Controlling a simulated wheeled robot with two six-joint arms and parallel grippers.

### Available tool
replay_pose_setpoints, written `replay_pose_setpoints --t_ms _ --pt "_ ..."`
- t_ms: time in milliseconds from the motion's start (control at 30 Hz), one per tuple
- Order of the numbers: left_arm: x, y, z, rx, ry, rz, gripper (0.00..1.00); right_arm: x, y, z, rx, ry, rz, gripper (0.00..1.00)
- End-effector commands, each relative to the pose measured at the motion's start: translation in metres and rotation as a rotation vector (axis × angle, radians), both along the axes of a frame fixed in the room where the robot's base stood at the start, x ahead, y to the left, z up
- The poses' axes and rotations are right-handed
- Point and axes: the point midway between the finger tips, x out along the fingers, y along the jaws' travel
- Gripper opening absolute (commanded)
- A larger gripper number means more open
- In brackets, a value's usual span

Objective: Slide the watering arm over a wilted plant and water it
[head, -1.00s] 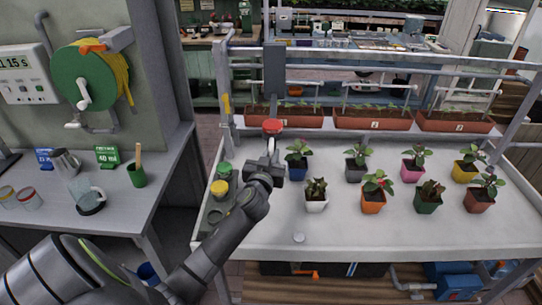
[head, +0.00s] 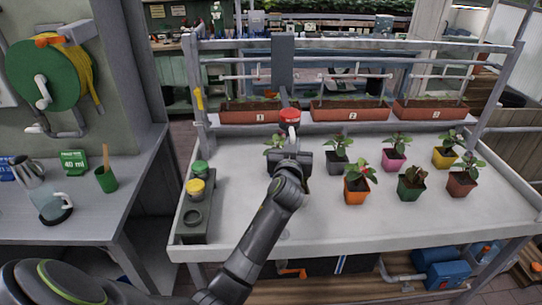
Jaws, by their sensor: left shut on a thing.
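The watering arm (head: 283,62) is a grey upright on the top rail, with a red-topped head (head: 290,115) low over the bench's back. My left gripper (head: 290,158) is shut on the pale handle part just below the red top. Its fingers are partly hidden by my wrist. A plant in a blue pot (head: 272,143) is mostly behind my gripper, and a white-potted one is hidden by my arm. Plants in grey (head: 338,168), pink (head: 393,163), yellow (head: 442,160), orange (head: 356,194), green (head: 408,191) and terracotta (head: 460,187) pots stand right. The green-potted plant looks brownish and low. My right gripper is out of view.
A grey box with a green-topped (head: 200,168) and a yellow-topped item (head: 195,189) sits at the bench's left edge. Planter troughs (head: 348,111) line the back shelf. A side table (head: 70,222) with jugs and a hose reel (head: 45,77) are left.

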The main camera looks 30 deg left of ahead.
Motion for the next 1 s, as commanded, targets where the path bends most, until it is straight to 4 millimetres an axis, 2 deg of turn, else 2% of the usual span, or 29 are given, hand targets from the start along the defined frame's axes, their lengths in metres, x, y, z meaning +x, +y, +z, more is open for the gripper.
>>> replay_pose_setpoints --t_ms 33,300,733,767,800,900,1000 --pt "0.005 -0.008 -0.006 -0.003 -0.001 -0.002 0.0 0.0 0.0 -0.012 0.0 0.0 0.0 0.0" --pt "0.018 -0.03 -0.003 -0.001 0.003 0.0 0.0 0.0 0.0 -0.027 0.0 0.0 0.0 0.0" --pt "0.02 -0.032 -0.002 0.0 0.004 0.002 0.0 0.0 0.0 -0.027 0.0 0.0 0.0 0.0" --pt "0.02 -0.032 -0.002 0.0 0.004 0.002 0.17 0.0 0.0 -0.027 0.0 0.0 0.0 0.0" --pt "0.02 -0.032 -0.002 0.0 0.004 0.002 0.22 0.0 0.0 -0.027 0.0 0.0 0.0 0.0" --pt "0.02 -0.032 -0.001 0.001 0.004 0.001 0.33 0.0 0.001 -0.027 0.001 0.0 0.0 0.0" --pt "0.02 -0.032 -0.001 0.001 0.003 0.001 0.33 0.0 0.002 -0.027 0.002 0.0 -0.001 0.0"
